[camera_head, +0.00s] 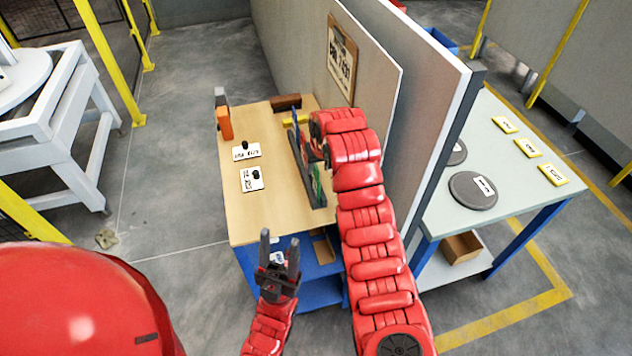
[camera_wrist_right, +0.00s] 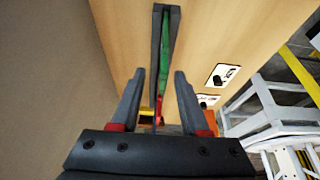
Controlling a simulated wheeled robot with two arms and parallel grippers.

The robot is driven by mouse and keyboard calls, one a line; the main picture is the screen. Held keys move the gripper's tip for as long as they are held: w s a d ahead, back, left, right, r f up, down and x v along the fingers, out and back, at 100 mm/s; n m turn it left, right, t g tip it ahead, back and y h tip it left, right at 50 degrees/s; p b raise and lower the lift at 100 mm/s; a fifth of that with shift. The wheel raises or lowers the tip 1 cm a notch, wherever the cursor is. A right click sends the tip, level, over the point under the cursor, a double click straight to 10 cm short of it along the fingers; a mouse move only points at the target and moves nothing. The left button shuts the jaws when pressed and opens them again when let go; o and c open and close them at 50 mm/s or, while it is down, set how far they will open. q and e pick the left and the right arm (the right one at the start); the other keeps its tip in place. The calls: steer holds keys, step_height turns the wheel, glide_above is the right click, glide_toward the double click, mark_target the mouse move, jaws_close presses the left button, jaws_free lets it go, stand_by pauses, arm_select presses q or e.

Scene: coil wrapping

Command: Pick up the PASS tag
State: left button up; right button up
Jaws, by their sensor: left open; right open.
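A dark narrow rack (camera_head: 321,200) stands on the wooden table and holds thin upright tags. A green tag (camera_head: 317,184) is at its near end; I cannot read the word PASS on any tag. In the right wrist view the green tag (camera_wrist_right: 165,45) shows edge-on in the rack, with a red part behind it. My right gripper (camera_wrist_right: 156,80) is open, its fingers pointing toward the rack with nothing clearly between them. In the head view it is hidden by my right arm.
Two white cards with black knobs (camera_head: 246,151) (camera_head: 252,179) lie left of the rack. An orange item (camera_head: 224,122) stands at the table's back left. A grey partition (camera_head: 300,45) rises right of the table. The table's front left is clear.

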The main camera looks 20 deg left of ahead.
mark_target(314, 171)
steer(key=shift+a+f+p, duration=0.1)
steer(key=shift+a+p, duration=0.05)
steer(key=shift+p, duration=0.15)
steer(key=p+x, duration=0.1)
steer(key=x, duration=0.1)
steer(key=shift+w+a+f, duration=0.2)
steer(key=shift+a+f, duration=0.05)
steer(key=shift+f, duration=0.05)
steer(key=shift+p+x, duration=0.5)
steer(key=shift+x, duration=0.45)
jaws_close()
